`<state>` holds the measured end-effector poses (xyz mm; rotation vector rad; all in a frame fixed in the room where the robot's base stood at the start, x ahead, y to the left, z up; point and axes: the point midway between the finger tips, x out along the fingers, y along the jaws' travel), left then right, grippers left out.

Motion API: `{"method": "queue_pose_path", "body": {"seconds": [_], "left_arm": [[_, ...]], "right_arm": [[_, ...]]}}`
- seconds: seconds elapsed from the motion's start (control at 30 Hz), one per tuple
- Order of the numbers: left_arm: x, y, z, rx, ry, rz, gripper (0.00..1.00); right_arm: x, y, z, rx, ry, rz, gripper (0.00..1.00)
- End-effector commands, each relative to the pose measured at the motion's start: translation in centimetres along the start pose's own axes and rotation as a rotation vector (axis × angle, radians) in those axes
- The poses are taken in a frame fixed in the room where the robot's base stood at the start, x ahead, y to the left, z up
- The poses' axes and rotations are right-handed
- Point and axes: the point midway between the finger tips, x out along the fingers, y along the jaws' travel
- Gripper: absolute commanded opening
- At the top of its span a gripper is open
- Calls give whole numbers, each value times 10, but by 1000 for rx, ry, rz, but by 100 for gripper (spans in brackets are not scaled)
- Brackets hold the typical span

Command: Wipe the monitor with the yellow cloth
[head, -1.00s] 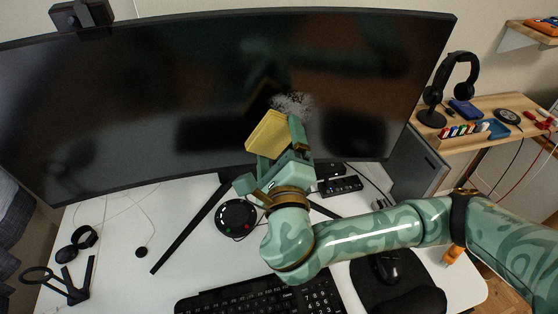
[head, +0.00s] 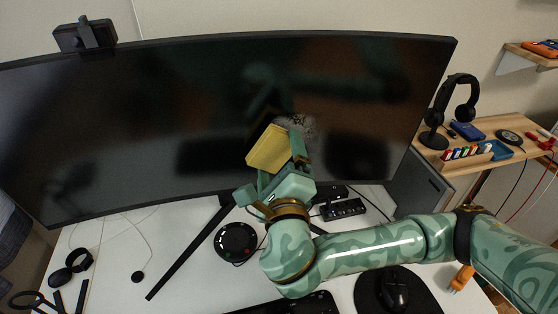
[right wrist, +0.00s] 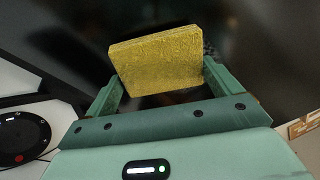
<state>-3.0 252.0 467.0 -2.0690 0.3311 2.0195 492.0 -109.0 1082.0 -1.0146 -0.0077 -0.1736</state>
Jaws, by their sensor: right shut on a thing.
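The large dark monitor (head: 150,120) spans the head view, and its screen fills the top of the right wrist view. A greyish smudge (head: 305,125) shows on the screen right of centre, partly hidden behind my right gripper. My right gripper (head: 280,155) is shut on the yellow cloth (head: 268,148), which looks like a thick folded pad. The cloth (right wrist: 157,62) also shows between the two fingers in the right wrist view. It is in front of the screen, just left of the smudge; I cannot tell if it touches. My left gripper is not in view.
Below the monitor are a round black speaker puck (head: 237,242), a black keyboard (head: 290,306) and a mouse (head: 395,290) on a mat. A wooden side shelf (head: 470,150) with headphones (head: 450,105) stands at the right. A webcam (head: 86,35) sits on the monitor's top edge.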

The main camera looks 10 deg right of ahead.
Motion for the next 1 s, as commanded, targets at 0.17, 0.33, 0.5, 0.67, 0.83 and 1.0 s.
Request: {"method": "queue_pose_path", "body": {"seconds": [0.17, 0.33, 0.5, 0.67, 0.83, 1.0], "left_arm": [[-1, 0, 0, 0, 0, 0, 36], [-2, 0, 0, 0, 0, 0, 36], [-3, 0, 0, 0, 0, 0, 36], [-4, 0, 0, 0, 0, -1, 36], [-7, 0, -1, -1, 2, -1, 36], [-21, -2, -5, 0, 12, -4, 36]], "right_arm": [[4, 0, 0, -1, 0, -2, 72], [7, -1, 0, -1, 0, -2, 72], [11, -1, 0, -1, 0, -1, 72], [14, -1, 0, -1, 0, -2, 72], [15, -3, -2, -1, 1, -2, 72], [14, -15, -15, -3, 1, -3, 72]]}}
